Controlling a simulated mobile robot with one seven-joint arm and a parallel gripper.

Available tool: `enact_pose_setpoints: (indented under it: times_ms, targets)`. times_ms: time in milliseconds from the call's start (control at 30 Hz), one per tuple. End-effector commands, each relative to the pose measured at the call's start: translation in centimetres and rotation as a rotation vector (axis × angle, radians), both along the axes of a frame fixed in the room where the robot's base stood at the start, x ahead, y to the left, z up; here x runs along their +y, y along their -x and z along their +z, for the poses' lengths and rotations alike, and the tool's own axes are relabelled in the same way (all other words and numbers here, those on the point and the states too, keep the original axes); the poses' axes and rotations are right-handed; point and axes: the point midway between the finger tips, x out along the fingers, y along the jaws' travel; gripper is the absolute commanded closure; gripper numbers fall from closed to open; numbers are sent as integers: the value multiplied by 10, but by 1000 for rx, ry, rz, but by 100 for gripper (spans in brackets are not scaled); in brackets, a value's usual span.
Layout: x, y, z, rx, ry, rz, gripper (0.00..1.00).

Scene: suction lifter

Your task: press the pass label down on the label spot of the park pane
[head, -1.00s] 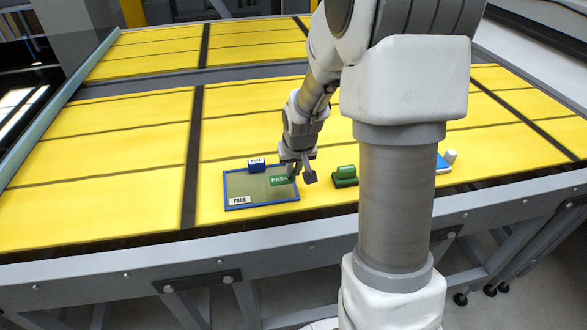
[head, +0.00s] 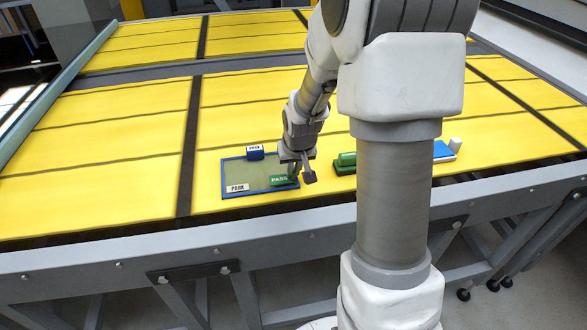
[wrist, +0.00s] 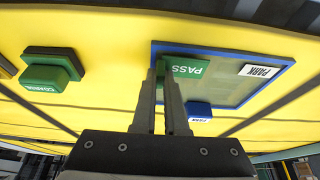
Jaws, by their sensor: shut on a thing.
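The park pane (head: 253,172) is a grey pane with a blue frame, lying flat on the yellow table. A white PARK plate (head: 237,188) is at its near left corner, and shows in the wrist view (wrist: 261,71). My gripper (head: 296,175) is shut on the green pass label (head: 280,180), over the pane's near right part. In the wrist view the label (wrist: 190,68) extends beside my fingertips (wrist: 166,75), inside the frame's outline. I cannot tell whether it touches the pane. No separate label spot can be made out; my fingers and the label hide part of the pane.
A blue block marked PARK (head: 255,152) stands at the pane's far edge. A green block (head: 346,160) is to the right of my gripper. A blue and white item (head: 444,150) is farther right, behind my arm. The yellow table left of the pane is clear.

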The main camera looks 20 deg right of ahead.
Motion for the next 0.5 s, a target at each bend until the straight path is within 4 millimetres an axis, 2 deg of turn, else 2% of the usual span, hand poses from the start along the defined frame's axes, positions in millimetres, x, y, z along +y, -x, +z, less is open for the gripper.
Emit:
enact_pose_setpoints:
  times_ms: [467,500]
  targets:
    - [0,0,-6,1,0,0,100]
    - [0,0,-6,0,0,0,86]
